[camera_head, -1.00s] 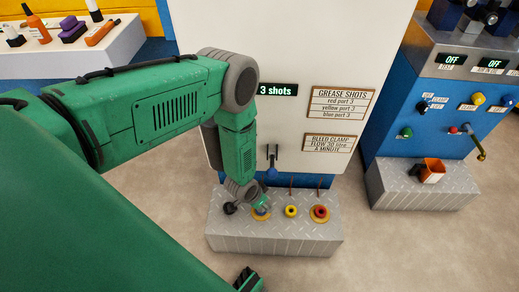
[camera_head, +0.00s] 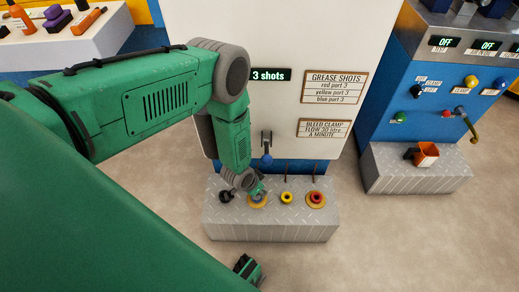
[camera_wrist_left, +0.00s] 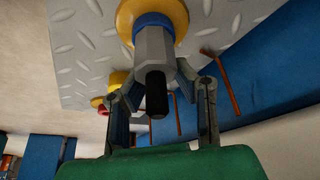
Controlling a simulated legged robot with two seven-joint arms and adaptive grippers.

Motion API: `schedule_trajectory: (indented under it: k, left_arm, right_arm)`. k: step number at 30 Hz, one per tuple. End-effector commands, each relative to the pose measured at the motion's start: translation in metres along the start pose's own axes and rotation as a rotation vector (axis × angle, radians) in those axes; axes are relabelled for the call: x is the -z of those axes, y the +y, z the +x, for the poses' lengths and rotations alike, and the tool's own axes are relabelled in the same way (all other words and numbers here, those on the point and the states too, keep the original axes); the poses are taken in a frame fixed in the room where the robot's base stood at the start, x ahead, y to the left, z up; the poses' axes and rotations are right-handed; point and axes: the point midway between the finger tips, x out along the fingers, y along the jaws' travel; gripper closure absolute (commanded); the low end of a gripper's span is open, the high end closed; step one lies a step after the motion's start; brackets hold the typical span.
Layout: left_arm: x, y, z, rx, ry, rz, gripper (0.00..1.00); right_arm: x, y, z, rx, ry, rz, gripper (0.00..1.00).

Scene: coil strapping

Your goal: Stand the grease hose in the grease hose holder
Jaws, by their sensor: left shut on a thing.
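My left gripper (camera_head: 257,189) is low over the grey tread-plate step, at the port with a yellow disc (camera_head: 257,202). In the left wrist view its fingers (camera_wrist_left: 157,78) are shut on a grey hexagonal fitting with a black end (camera_wrist_left: 154,52), which I take for the grease hose. The fitting sits against a blue ring (camera_wrist_left: 152,22) on the yellow disc; whether it is seated on it I cannot tell. A black round piece (camera_head: 226,197) at the step's left end may be the grease hose holder.
The step (camera_head: 270,230) also bears a yellow port (camera_head: 286,197) and a red port (camera_head: 316,198). Behind stands a white cabinet (camera_head: 290,35) with a blue-knobbed lever (camera_head: 267,158). A blue console (camera_head: 400,90) is at right.

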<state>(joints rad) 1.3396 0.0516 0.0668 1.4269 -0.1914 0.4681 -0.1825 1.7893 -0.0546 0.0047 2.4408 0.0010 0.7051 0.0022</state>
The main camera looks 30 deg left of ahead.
Motion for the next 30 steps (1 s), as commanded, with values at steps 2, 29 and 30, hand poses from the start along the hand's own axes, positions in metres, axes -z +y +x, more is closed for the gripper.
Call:
schedule_trajectory:
  k: [2,29,30]
  left_arm:
    - [-0.003,0.001,-0.001,-0.001,-0.006,-0.001,1.0]
    - [0.0,0.001,-0.011,-0.002,-0.009,-0.001,1.0]
    - [0.0,0.001,-0.011,-0.002,-0.009,-0.001,1.0]
  right_arm:
    - [0.0,0.0,-0.001,0.0,0.0,0.0,1.0]
    - [0.001,0.0,-0.009,0.0,0.0,0.0,1.0]
    - [0.001,0.0,-0.009,0.0,0.0,0.0,1.0]
